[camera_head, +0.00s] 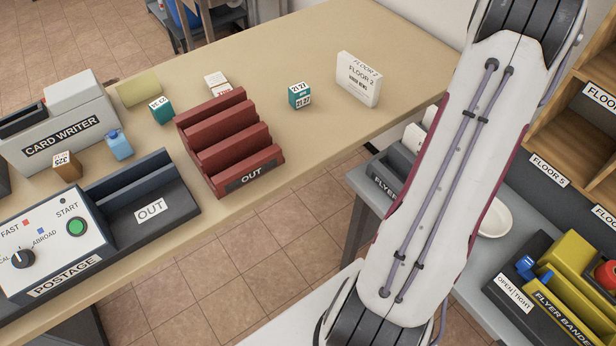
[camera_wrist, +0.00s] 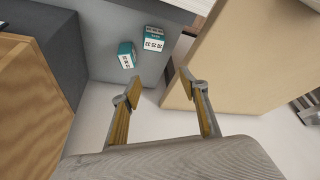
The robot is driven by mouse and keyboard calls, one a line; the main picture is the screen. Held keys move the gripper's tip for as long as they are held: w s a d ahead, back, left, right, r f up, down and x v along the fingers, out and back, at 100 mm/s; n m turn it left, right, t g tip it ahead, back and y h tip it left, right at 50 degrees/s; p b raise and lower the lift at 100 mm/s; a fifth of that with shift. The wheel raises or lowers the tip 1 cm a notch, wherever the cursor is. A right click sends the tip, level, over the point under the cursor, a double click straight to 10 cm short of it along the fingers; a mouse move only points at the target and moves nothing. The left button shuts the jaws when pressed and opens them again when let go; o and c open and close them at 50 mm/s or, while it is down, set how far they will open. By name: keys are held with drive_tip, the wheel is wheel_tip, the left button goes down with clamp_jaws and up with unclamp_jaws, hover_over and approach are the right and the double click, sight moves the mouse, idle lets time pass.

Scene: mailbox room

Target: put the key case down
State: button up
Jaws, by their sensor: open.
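I cannot make out a key case in either view. My gripper (camera_wrist: 160,88) shows in the wrist view with its two fingers spread and nothing between them. Beyond the fingertips, two small teal and white labelled boxes, one to the left (camera_wrist: 126,56) and one further back (camera_wrist: 154,39), sit close together on a grey surface (camera_wrist: 105,30). They are apart from the fingers. In the head view my arm runs down the right side, and the gripper is out of sight.
A tan table (camera_head: 325,38) carries a card writer (camera_head: 50,138), a red OUT rack (camera_head: 228,142), a postage machine (camera_head: 45,240) and small boxes. Wooden shelves (camera_head: 560,125) stand at the right. In the wrist view, a beige panel (camera_wrist: 245,60) lies right and a wooden piece (camera_wrist: 30,110) left.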

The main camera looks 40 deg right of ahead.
drive_tip(key=w+a+r+n+t, duration=0.15)
drive_tip(key=w+a+r, duration=0.3)
drive_tip(key=a, duration=0.65)
drive_tip(key=w+a+r+n+y, duration=0.1)
drive_tip(key=w+a+r+n, duration=0.15)
drive_tip(key=a+r, duration=0.6)
drive_tip(key=w+a+r+n+t, duration=0.15)
drive_tip(key=w+a, duration=0.25)
drive_tip(key=a, duration=0.9)
drive_tip(key=s+a+r+n+y, duration=0.1)
drive_tip(key=s+a+n, duration=0.15)
drive_tip(key=a, duration=0.55)
drive_tip(key=s+a+r+n, duration=0.1)
drive_tip(key=s+a+r, duration=0.15)
drive_tip(key=a, duration=0.65)
drive_tip(key=s+a+f+n+y, duration=0.2)
drive_tip(key=s+a+f+n, duration=0.1)
drive_tip(key=s+a, duration=0.8)
drive_tip(key=shift+s+a+f, duration=0.25)
drive_tip(key=shift+s+f, duration=0.15)
drive_tip(key=o, duration=0.4)
drive_tip(key=shift+c, duration=0.2)
